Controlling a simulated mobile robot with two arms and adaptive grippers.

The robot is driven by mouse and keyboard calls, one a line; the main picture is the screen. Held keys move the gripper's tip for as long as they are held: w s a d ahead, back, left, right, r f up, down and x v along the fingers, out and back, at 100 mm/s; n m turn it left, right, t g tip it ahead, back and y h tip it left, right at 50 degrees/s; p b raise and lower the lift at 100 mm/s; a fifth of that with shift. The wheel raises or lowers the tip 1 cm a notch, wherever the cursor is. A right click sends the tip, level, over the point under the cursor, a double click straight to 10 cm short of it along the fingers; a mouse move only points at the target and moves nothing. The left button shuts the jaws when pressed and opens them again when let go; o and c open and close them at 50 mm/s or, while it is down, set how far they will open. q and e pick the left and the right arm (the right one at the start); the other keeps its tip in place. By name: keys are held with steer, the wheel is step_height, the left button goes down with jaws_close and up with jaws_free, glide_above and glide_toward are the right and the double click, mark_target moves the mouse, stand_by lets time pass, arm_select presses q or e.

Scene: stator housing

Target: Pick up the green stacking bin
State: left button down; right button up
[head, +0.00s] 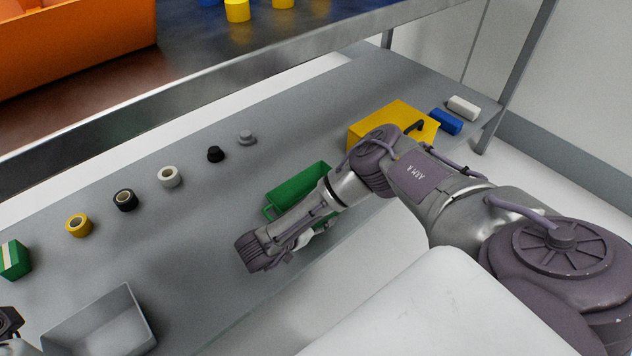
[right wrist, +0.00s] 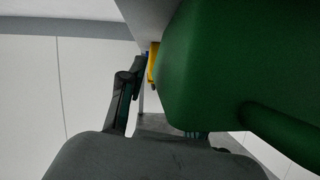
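The green stacking bin (head: 290,190) sits on the grey lower shelf, near its front edge, partly hidden by my right arm in the head view. In the right wrist view the bin (right wrist: 220,70) is very close and fills the upper right. My right gripper (head: 312,238) is low at the bin's front side, mostly hidden by its own arm. In the right wrist view one finger stands at left with a gap between it and the bin; the other is mostly hidden behind the bin. A small piece of my left gripper (head: 8,322) shows at the lower left edge.
A grey open bin (head: 100,325) is at lower left. Several tape rolls and small parts line the shelf. An upper shelf (head: 200,85) overhangs the back.

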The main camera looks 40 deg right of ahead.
steer(key=shift+d, duration=0.15)
steer(key=shift+r, duration=0.1)
steer(key=shift+c, duration=0.6)
jaws_close()
